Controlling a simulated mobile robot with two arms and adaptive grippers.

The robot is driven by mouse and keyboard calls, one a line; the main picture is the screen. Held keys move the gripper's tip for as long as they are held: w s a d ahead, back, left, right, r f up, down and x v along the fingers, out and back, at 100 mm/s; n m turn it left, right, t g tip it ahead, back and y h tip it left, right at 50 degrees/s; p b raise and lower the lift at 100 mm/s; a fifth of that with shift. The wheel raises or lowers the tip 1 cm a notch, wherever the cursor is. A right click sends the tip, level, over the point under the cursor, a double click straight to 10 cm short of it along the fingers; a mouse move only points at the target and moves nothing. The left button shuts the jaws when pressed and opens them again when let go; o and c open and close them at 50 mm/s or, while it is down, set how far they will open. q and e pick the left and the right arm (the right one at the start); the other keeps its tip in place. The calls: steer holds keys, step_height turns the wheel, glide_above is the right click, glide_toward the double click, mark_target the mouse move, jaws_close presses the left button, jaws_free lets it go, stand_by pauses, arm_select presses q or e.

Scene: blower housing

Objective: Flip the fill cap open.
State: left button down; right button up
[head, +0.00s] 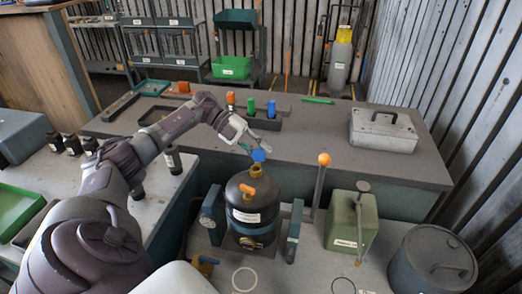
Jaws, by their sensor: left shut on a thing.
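The fill cap (259,155) is a small blue piece above the top of a black round tank (252,197). A brass-coloured neck (258,167) shows just below it on the tank's far side. I cannot tell from here how far the cap is tilted, and its hinge is too small to make out. My left gripper (254,149) reaches in from the left over the tank, and its fingers are shut on the cap. The fingertips partly hide the cap's upper side. My right gripper is not in view.
Blue-grey plates flank the tank. A lever with an orange knob (324,159), a green box (351,222) and a grey drum (433,260) stand to the right. A long grey bench (330,155) lies behind.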

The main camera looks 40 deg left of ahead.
arm_select(q)
steer(key=c, duration=1.1)
jaws_free()
steer(key=shift+o, duration=0.2)
steer(key=shift+a, duration=0.1)
steer(key=v, duration=1.1)
steer(key=shift+a, duration=0.35)
steer(key=shift+s+r, duration=0.1)
steer(key=shift+r, duration=0.05)
